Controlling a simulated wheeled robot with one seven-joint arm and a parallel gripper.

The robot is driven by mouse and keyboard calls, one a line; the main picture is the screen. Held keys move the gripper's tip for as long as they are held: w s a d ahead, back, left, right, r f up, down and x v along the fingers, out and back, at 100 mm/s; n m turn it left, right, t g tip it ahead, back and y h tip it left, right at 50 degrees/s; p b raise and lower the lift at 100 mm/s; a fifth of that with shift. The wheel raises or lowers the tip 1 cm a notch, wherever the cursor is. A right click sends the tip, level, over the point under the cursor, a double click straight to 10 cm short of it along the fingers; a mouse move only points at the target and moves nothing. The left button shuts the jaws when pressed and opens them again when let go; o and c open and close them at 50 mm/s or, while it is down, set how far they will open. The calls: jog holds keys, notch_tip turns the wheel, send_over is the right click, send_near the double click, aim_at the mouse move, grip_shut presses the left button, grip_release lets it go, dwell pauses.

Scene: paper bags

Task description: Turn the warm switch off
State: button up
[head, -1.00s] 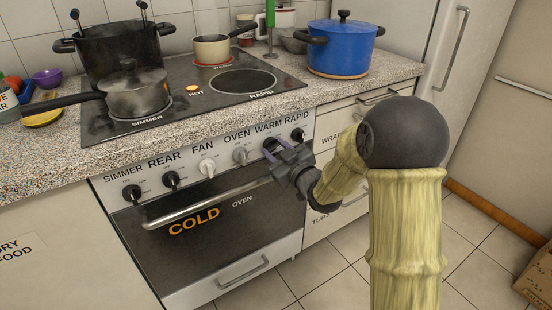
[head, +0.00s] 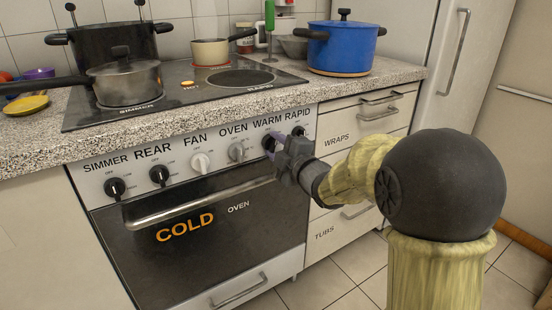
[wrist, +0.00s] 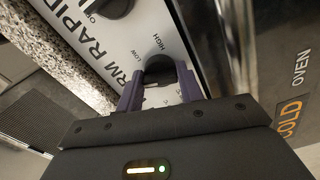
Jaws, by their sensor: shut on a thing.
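The stove's white control panel (head: 137,182) carries a row of knobs under the labels SIMMER, REAR, FAN, OVEN, WARM and RAPID. My gripper (head: 270,145) is at the WARM knob and mostly hides it in the head view. In the wrist view the black WARM knob (wrist: 160,68) sits between the two purple fingers of my gripper (wrist: 160,88), which is shut on it. LOW and HIGH marks show beside the knob. Its pointer setting cannot be made out.
The RAPID knob (head: 298,131) is close on the right and the OVEN knob (head: 236,151) on the left. The oven door handle (head: 200,204) sticks out below. A blue pot (head: 342,50) stands on the counter above. Tiled floor is open in front of the drawers.

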jog(key=shift+f+n+b, duration=0.15)
jog(key=shift+n+b, duration=1.25)
jog(key=shift+n, duration=0.2)
jog(key=o, duration=1)
jog(key=p+v, duration=0.4)
jog(key=v, duration=1.3)
jog(key=shift+s+d, duration=0.2)
